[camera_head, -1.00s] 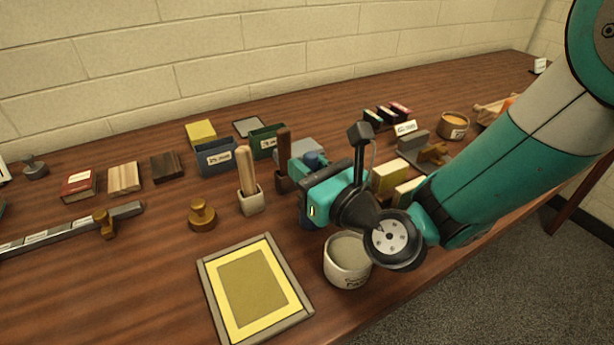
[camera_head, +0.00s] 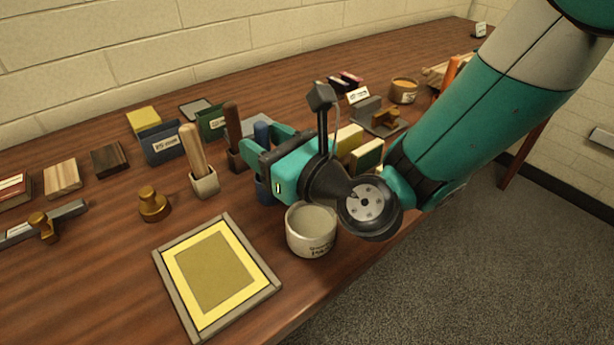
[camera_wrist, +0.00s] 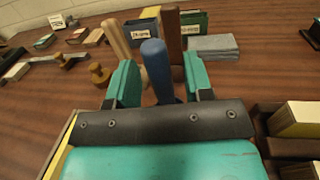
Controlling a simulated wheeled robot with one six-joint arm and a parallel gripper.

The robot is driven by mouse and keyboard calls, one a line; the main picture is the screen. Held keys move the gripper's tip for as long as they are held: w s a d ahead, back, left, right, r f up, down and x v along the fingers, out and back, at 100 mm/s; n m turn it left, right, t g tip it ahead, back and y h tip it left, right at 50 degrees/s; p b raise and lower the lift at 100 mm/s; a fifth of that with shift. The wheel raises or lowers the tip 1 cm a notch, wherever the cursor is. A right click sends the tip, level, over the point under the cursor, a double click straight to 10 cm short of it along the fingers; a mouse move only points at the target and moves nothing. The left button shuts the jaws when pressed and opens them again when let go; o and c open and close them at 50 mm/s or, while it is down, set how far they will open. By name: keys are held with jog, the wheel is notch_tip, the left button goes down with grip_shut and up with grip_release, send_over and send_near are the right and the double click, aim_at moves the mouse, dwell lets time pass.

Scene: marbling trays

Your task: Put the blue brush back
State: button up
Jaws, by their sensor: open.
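The blue brush (camera_head: 262,132) stands upright at the right end of a row of brushes, its handle top showing. In the wrist view its blue handle (camera_wrist: 157,68) rises between my two teal fingers, with a gap on each side. My gripper (camera_head: 267,145) is open around the handle, and its open fingers also show in the wrist view (camera_wrist: 160,82). A blue holder (camera_head: 263,190) shows below my gripper. The brush's lower end is hidden, so I cannot tell how it sits in the holder.
A brown-handled brush (camera_head: 232,125) and a pale wooden-handled brush (camera_head: 195,150) stand in holders to the left. A white pot (camera_head: 311,232) is close in front of my gripper. A yellow framed tray (camera_head: 220,225) lies front left. Labelled boxes (camera_head: 160,145) stand behind.

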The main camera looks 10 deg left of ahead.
jog(key=b+v, duration=0.8)
jog(key=v, duration=0.1)
jog(key=shift+f, duration=0.15)
jog(key=shift+s+d+b, duration=0.2)
jog(key=shift+d+b, duration=0.15)
jog(key=shift+d, duration=0.1)
